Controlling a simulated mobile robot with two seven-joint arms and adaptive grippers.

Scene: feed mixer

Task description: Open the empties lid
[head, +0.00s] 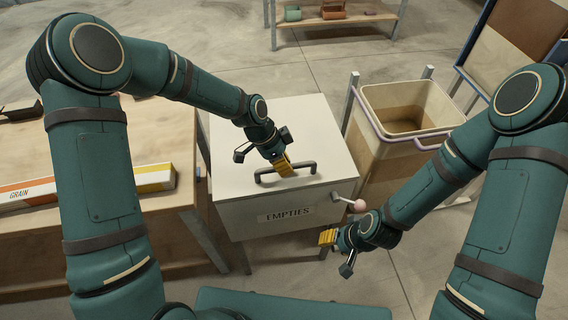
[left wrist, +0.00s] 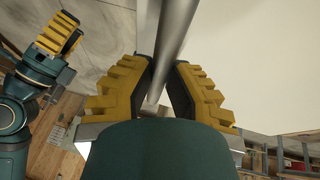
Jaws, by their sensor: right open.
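The empties box is a pale chest with an EMPTIES label (head: 286,215) on its front. Its flat lid (head: 240,135) lies closed on top. A dark bar handle (head: 303,168) is fixed near the lid's front edge. My left gripper (head: 283,165) is at the middle of this handle. In the left wrist view its yellow-backed fingers (left wrist: 163,85) close on both sides of the grey handle bar (left wrist: 176,35). My right gripper (head: 335,245) is open and empty, low in front of the box's right corner. It also shows in the left wrist view (left wrist: 58,35).
A pink ball knob (head: 358,206) on a rod sticks out at the box's right side, close to my right gripper. A cream bin (head: 405,105) stands on the right. A wooden table (head: 100,220) with a GRAIN box (head: 60,192) is on the left.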

